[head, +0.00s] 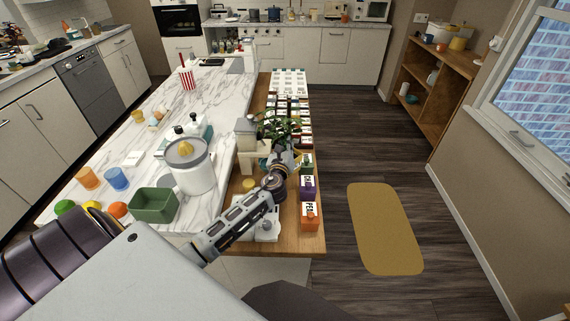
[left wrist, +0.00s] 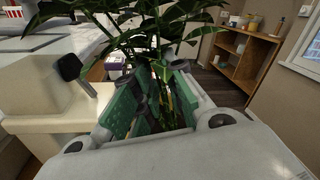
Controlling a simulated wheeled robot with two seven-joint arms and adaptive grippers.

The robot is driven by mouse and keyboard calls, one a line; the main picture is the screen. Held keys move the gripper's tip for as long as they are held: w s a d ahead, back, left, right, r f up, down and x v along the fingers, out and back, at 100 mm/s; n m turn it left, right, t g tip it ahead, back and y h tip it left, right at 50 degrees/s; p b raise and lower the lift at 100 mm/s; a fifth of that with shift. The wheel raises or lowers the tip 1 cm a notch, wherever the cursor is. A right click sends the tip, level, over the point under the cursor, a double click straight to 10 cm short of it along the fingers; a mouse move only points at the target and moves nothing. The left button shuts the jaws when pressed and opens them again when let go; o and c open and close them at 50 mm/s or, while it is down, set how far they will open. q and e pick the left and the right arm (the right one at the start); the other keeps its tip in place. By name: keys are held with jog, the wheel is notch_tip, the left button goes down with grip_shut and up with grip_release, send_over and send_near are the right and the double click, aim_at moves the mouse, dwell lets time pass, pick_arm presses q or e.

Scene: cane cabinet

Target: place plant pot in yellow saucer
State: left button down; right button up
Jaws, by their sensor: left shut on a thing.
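The potted plant (head: 278,126) has long dark green leaves and stands among small items on the wooden strip of the island. Its leaves (left wrist: 150,22) rise beyond my left gripper in the left wrist view. My left gripper (head: 284,162) reaches in from the near side, and its green-padded fingers (left wrist: 152,100) are closed around the plant's lower part. The pot itself is mostly hidden by the fingers and leaves. A bit of yellow (head: 299,157) shows beside the gripper; I cannot tell whether it is the saucer. My right gripper is not in view.
Small labelled boxes (head: 309,215) line the island's right edge. A cream tower-like object (head: 246,145) stands close left of the plant. The floor to the right is open, with a yellow mat (head: 385,228).

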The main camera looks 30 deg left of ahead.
pick_arm(q)
notch_tip(320, 180, down, 2)
jog(key=shift+f, duration=0.3)
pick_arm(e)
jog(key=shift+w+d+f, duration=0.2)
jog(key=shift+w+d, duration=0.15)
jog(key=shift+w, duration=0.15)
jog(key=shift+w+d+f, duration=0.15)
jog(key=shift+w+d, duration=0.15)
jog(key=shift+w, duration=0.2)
pick_arm(q)
jog(key=shift+f, duration=0.1)
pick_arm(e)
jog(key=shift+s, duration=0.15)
